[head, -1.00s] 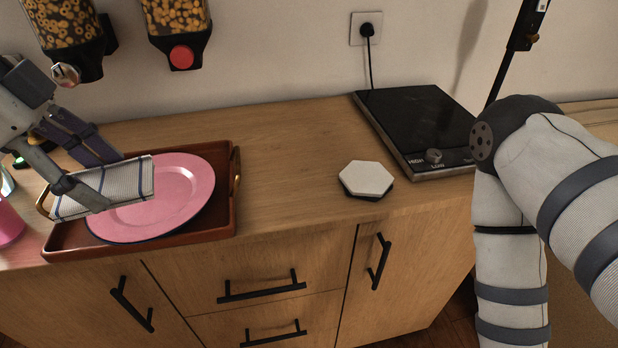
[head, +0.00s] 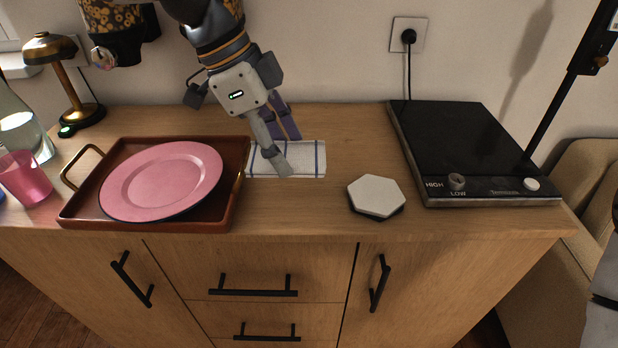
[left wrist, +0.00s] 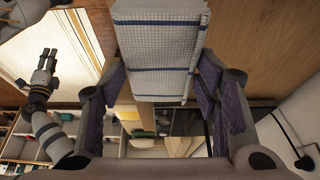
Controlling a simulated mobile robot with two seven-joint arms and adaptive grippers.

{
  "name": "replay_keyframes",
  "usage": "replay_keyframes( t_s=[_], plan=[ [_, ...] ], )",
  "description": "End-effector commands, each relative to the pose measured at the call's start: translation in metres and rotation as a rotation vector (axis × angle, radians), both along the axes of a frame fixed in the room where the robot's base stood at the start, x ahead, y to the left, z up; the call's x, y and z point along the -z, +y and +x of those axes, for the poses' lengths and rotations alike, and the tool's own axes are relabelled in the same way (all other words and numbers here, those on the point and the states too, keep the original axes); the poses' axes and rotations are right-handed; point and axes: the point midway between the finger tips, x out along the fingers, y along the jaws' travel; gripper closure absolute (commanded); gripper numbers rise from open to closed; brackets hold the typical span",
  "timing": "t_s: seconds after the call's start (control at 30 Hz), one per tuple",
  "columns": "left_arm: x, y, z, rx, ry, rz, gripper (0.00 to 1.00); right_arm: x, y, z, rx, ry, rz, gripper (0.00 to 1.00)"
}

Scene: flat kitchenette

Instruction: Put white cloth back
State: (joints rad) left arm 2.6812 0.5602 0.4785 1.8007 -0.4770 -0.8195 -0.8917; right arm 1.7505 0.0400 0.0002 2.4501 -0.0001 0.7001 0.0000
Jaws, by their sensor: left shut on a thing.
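The white cloth (head: 305,160), folded flat with blue stripes, is at the counter just right of the tray. My left gripper (head: 278,150) is shut on it from above. In the left wrist view the cloth (left wrist: 160,45) sits between the purple-padded fingers of my left gripper (left wrist: 160,95). I cannot tell whether the cloth rests on the counter or hangs just above it. Part of its near-left side is behind a finger. My right gripper (left wrist: 46,65) shows small at the left of the wrist view; its opening is unclear.
A brown tray (head: 232,205) with a pink plate (head: 160,180) stands left of the cloth. A white hexagonal coaster (head: 376,195) and a black hob (head: 465,145) are to the right. A pink glass (head: 25,180) and a lamp (head: 60,70) stand far left.

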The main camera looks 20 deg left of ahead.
Motion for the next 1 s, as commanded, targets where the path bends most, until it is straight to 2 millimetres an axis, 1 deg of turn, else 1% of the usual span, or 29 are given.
replay_keyframes(
  t_s=[0.03, 0.1, 0.27, 0.33, 0.5, 0.7, 0.83, 0.87, 0.9, 0.93, 0.97, 1.0],
  plan=[
    [0.024, -0.006, 0.006, 0.002, 0.024, 0.001, 0.7, 0.008, 0.0, -0.009, 0.0, 0.033, 0.0, 0.6],
    [0.037, -0.015, 0.013, 0.0, 0.023, 0.001, 0.7, 0.011, 0.0, -0.013, 0.0, 0.047, 0.0, 0.6],
    [0.048, -0.024, 0.022, 0.0, 0.014, 0.001, 0.7, 0.014, 0.0, -0.016, 0.0, 0.058, 0.0, 0.6],
    [0.056, -0.028, 0.025, 0.002, 0.016, 0.002, 0.7, 0.016, 0.0, -0.018, 0.0, 0.065, -0.001, 0.6],
    [0.084, -0.029, 0.026, -0.001, 0.012, 0.001, 0.7, 0.018, 0.0, -0.019, 0.0, 0.071, 0.0, 0.6],
    [0.083, -0.029, 0.026, 0.0, 0.007, 0.0, 0.7, 0.017, 0.0, -0.019, 0.0, 0.069, 0.0, 0.6],
    [0.086, -0.029, 0.026, -0.001, 0.009, 0.001, 0.7, 0.017, 0.0, -0.019, 0.0, 0.069, 0.0, 0.6],
    [0.087, -0.029, 0.026, 0.0, 0.008, 0.001, 0.42, 0.017, 0.0, -0.019, 0.0, 0.069, 0.0, 0.6],
    [0.086, -0.029, 0.026, 0.0, 0.008, 0.001, 0.33, 0.017, 0.0, -0.019, 0.0, 0.069, 0.0, 0.6],
    [0.086, -0.029, 0.026, 0.0, 0.008, 0.001, 0.26, 0.017, 0.0, -0.019, 0.0, 0.069, 0.0, 0.6],
    [0.086, -0.029, 0.026, 0.0, 0.008, 0.001, 0.24, 0.017, 0.0, -0.019, 0.0, 0.069, 0.0, 0.6],
    [0.086, -0.029, 0.026, 0.0, 0.007, 0.001, 0.24, 0.017, 0.0, -0.019, 0.0, 0.069, 0.0, 0.6]
  ],
)
